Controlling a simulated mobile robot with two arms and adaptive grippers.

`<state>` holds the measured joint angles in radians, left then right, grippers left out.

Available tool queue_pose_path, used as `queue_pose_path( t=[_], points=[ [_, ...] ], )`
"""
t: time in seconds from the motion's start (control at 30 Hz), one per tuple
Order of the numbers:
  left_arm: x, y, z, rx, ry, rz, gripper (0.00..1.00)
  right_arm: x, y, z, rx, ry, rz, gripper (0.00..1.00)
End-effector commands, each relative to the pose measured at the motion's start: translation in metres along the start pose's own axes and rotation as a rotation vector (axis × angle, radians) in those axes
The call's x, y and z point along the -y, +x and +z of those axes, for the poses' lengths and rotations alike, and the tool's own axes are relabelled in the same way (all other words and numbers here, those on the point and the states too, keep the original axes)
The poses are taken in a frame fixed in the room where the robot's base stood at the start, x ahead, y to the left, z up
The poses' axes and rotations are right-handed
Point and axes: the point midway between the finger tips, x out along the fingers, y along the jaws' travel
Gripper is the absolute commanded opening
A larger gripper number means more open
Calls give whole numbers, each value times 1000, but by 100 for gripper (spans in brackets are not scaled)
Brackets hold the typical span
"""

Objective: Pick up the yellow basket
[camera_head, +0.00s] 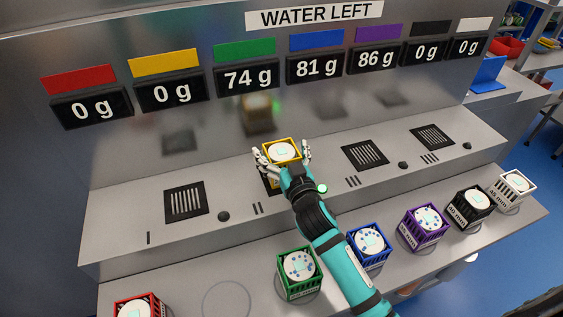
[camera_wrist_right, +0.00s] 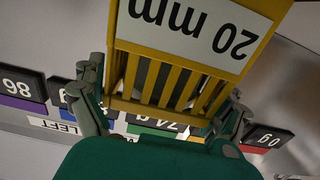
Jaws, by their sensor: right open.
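The yellow basket (camera_head: 281,143) is at a dark weighing grille on the raised ledge, with a white disc in its top. In the right wrist view the basket (camera_wrist_right: 165,88) fills the upper middle, its "20 mm" label upside down. My right gripper (camera_head: 283,161) has its fingers on both sides of the basket; it also shows in the right wrist view (camera_wrist_right: 163,108). It is open, with the basket between its fingers. The hand hides the basket's lower part and most of the grille, so I cannot tell whether the basket rests on it. My left gripper is out of view.
Green (camera_head: 298,273), blue (camera_head: 369,245), purple (camera_head: 425,226), black (camera_head: 469,208), white (camera_head: 514,188) and red (camera_head: 139,307) baskets stand along the lower front shelf (camera_head: 190,297). An empty ring lies between red and green. The display wall (camera_head: 130,140) rises behind the ledge.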

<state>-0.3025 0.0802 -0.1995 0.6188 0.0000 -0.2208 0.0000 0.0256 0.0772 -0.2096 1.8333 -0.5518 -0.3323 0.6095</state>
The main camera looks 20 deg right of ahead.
Motion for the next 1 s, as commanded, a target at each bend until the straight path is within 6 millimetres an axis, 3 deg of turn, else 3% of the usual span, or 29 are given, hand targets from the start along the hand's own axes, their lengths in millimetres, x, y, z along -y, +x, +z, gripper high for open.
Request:
queue_pose_path(
  t=[0.1, 0.67, 1.0],
  points=[
    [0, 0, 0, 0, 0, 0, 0, 0, 0, 0, 0, 0, 0, 100],
    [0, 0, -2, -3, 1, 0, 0, 0, -1, 0, 1, -1, 1, 27],
    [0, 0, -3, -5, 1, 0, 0, 0, 0, -3, -5, -1, -1, 26]
  ],
)
